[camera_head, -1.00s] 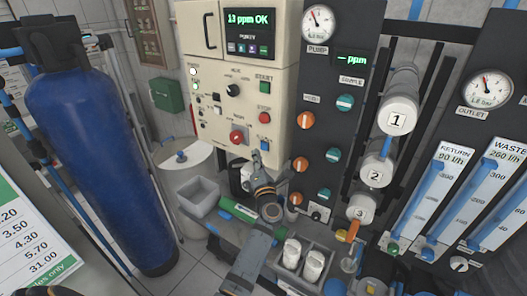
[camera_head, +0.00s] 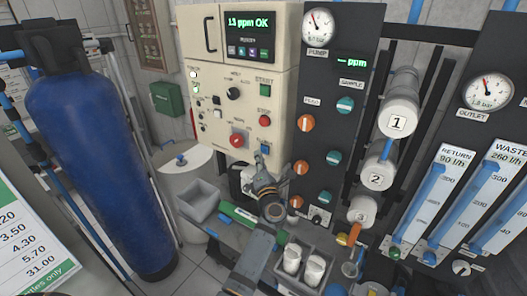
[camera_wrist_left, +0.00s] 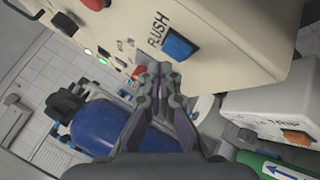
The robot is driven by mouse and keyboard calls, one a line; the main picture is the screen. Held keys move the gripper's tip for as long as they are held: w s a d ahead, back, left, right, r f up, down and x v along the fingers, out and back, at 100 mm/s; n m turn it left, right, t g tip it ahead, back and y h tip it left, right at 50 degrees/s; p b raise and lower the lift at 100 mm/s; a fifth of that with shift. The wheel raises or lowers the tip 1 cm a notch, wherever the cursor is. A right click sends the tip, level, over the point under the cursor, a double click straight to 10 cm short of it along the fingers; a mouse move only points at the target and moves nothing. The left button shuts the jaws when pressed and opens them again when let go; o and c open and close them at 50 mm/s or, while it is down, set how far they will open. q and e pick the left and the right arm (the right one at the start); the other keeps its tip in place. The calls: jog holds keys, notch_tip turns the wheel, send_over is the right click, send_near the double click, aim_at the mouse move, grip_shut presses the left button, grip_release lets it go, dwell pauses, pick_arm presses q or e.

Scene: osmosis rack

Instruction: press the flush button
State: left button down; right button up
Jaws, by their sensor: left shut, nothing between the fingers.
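The flush button is a blue square button (camera_head: 265,149) low on the right of the cream control panel (camera_head: 213,115), under the red stop button (camera_head: 265,119). In the left wrist view the blue button (camera_wrist_left: 180,44) shows clearly beside the word FLUSH. My left gripper (camera_head: 260,160) is shut and empty, its tips just below the button in the head view. In the left wrist view its fingertips (camera_wrist_left: 160,72) are close to the button's lower left; a gap seems to show, but contact is hard to judge. My right gripper is not in view.
A green start button (camera_head: 265,90) and a red rotary switch (camera_head: 237,141) share the panel. A dark board with orange and teal knobs (camera_head: 305,123) stands to its right. A grey bin (camera_head: 198,201) and a holder with white cups (camera_head: 303,262) lie below. A blue tank (camera_head: 98,160) stands left.

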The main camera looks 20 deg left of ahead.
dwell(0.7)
pick_arm(q)
jog(key=shift+w+d, duration=0.1)
jog(key=shift+w, duration=0.35)
jog(key=shift+w+b, duration=0.4)
jog(key=shift+b, duration=0.05)
dwell(0.4)
jog(key=shift+s, duration=0.1)
jog(key=shift+s+p, duration=0.5)
jog(key=shift+s, duration=0.3)
jog(key=s, duration=0.1)
jog(key=s+p, duration=0.1)
jog(key=s, duration=0.1)
jog(key=s+p, duration=0.1)
jog(key=s, duration=0.1)
jog(key=shift+a, duration=0.4)
